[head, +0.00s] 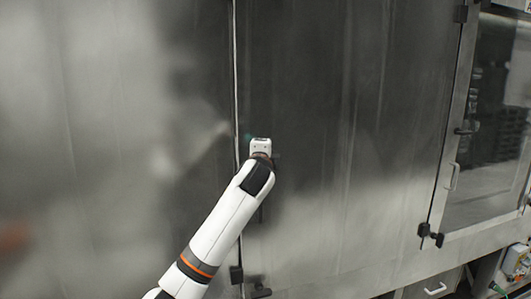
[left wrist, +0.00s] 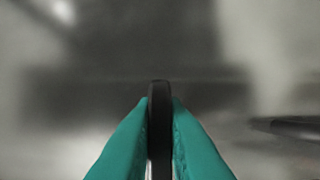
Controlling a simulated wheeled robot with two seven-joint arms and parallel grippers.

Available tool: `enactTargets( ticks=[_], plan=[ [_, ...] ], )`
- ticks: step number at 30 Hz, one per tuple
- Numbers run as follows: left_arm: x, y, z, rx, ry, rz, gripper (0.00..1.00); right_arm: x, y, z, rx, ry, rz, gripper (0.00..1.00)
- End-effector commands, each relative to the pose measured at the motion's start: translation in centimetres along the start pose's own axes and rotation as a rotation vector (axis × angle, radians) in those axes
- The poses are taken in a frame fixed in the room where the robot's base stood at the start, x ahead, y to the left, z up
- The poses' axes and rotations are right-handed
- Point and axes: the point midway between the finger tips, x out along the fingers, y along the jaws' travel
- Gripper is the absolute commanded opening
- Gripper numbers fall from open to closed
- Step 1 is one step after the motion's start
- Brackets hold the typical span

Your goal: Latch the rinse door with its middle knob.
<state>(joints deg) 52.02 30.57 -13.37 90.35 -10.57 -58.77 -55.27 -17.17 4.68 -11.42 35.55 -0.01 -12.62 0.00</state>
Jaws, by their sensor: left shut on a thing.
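The broad steel door panel (head: 340,130) lies to the right of a vertical seam in the head view. It looks flush with the panel to its left; whether it is latched I cannot tell. My left gripper (left wrist: 160,102) reaches this seam at mid height. Its teal fingers are shut on a slim black knob (left wrist: 159,132), one finger on each side. The knob stands upright in the left wrist view, with the blurred steel behind it. In the head view my wrist hides the knob and most of the fingers. My right gripper is not in view.
Black fittings (head: 261,291) sit low by the seam, and more (head: 430,235) at the lower right. A windowed door (head: 495,120) with a handle (head: 454,177) stands at the right. A dark bar (left wrist: 296,128) shows at the right in the left wrist view.

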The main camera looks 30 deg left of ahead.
Motion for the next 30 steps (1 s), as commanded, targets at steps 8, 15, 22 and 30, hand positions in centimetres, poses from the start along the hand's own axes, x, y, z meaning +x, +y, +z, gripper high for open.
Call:
enactTargets(
  ticks=[8,15,22,30],
  plan=[
    [0.1,-0.1,-0.4,0.013,0.010,-0.009,0.00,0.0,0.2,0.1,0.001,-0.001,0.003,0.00],
    [0.1,-0.1,-0.4,0.011,0.010,-0.007,0.23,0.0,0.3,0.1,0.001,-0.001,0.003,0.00],
    [0.0,0.0,-0.2,0.009,0.005,-0.004,0.33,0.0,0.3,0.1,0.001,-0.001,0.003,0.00],
    [-1.1,-0.2,-0.1,0.008,0.002,-0.001,0.33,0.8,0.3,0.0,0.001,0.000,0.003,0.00]
  ],
)
